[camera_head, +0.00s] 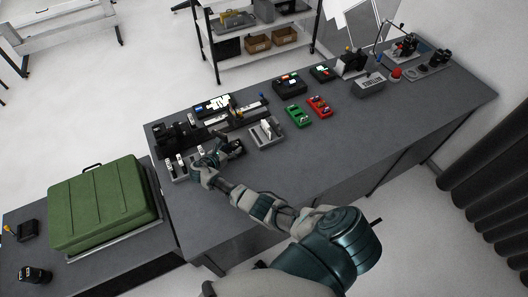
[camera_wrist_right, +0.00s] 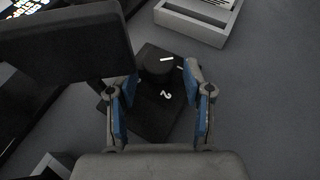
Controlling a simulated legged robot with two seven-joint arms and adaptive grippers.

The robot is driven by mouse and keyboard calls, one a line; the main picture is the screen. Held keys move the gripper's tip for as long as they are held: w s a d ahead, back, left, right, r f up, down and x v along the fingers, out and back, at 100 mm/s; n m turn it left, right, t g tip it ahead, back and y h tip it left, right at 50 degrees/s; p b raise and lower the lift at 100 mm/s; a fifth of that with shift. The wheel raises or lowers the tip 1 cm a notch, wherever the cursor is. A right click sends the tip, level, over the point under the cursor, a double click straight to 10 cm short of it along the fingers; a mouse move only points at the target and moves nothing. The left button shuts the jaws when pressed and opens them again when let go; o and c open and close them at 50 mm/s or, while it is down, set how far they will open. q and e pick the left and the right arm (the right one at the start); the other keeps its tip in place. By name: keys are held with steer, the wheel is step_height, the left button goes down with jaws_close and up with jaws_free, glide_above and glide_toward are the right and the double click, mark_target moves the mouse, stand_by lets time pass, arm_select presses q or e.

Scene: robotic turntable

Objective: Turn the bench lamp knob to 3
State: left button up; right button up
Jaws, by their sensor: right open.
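The bench lamp knob (camera_wrist_right: 158,66) is a short black cylinder on a dark base (camera_wrist_right: 160,112) in the right wrist view. A white line shows near the knob's top edge, and a white 2 is printed on the base on the near side. My right gripper (camera_wrist_right: 161,76) is open, its blue-padded fingers on either side of the knob with gaps visible. In the head view my right gripper (camera_head: 206,161) is over the left part of the grey bench, beside a small dark unit (camera_head: 236,147); the knob is too small to make out there. My left gripper is out of view.
A large dark block (camera_wrist_right: 65,42) crosses the upper left of the wrist view, close to the left finger. A grey tray (camera_head: 266,132) stands right of the gripper. Switch-like parts (camera_head: 178,168) stand left of it. The bench front is clear.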

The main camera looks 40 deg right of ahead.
steer(key=shift+w+r, duration=0.15)
steer(key=shift+r, duration=0.1)
